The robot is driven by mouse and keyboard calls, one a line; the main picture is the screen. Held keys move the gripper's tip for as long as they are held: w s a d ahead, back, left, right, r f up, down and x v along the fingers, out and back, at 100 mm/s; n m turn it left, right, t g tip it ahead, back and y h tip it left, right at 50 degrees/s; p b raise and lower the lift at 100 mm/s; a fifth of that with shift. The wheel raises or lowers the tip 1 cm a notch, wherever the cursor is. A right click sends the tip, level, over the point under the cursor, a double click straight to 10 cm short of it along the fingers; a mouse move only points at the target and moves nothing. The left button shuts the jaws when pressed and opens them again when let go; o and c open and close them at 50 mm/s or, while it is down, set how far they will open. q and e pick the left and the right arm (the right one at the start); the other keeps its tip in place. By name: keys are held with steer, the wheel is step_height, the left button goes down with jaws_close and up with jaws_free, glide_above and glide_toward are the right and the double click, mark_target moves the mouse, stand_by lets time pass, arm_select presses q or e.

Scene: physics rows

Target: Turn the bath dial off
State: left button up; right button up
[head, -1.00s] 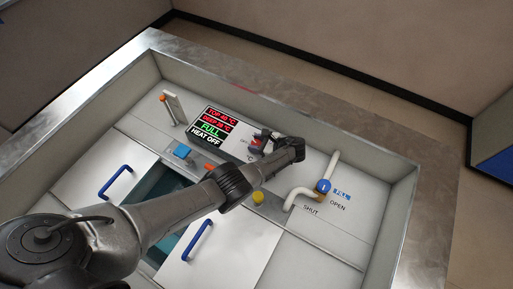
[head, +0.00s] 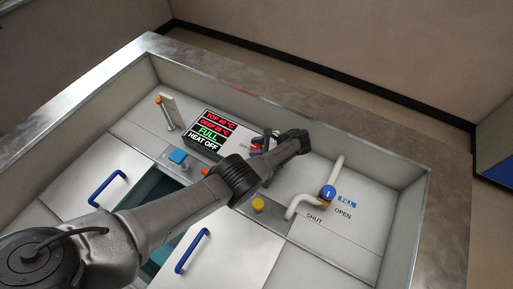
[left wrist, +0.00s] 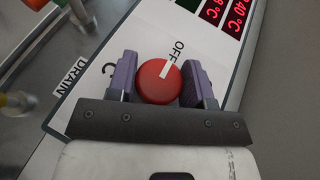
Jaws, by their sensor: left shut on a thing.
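The red round bath dial (left wrist: 158,84) sits on a white panel, with its white pointer line directed at the word OFF. In the head view the dial (head: 256,142) is a small red patch, mostly covered by my gripper. My left gripper (left wrist: 159,80) has its two purple-grey fingers on either side of the dial and is shut on it. In the head view the left gripper (head: 263,143) reaches down to the panel just right of the display. The display (head: 209,131) reads HEAT OFF and FULL. My right gripper is not in view.
A white bent pipe with a blue FILL knob (head: 327,193) stands right of my gripper, with SHUT and OPEN labels. A yellow knob (head: 258,204) and a blue button (head: 178,156) are nearby. White lids with blue handles (head: 192,251) lie in front. Raised walls enclose the panel.

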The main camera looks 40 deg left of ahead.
mark_target(260, 147)
arm_select(q)
steer(key=o, duration=0.9)
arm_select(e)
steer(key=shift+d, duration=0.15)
arm_select(q)
steer(key=shift+w+d+b, duration=0.15)
steer(key=shift+d+b, duration=0.1)
steer(key=shift+b, duration=0.1)
steer(key=b+v, duration=0.3)
steer(key=v, duration=0.1)
steer(key=shift+w+d, duration=0.3)
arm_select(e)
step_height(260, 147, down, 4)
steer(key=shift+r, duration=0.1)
arm_select(q)
steer(key=shift+w+d+r+b, duration=0.35)
steer(key=shift+d+b, duration=0.1)
steer(key=shift+b, duration=0.2)
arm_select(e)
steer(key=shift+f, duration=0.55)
arm_select(q)
steer(key=shift+w+d+r, duration=0.1)
steer(key=shift+d+r, duration=0.2)
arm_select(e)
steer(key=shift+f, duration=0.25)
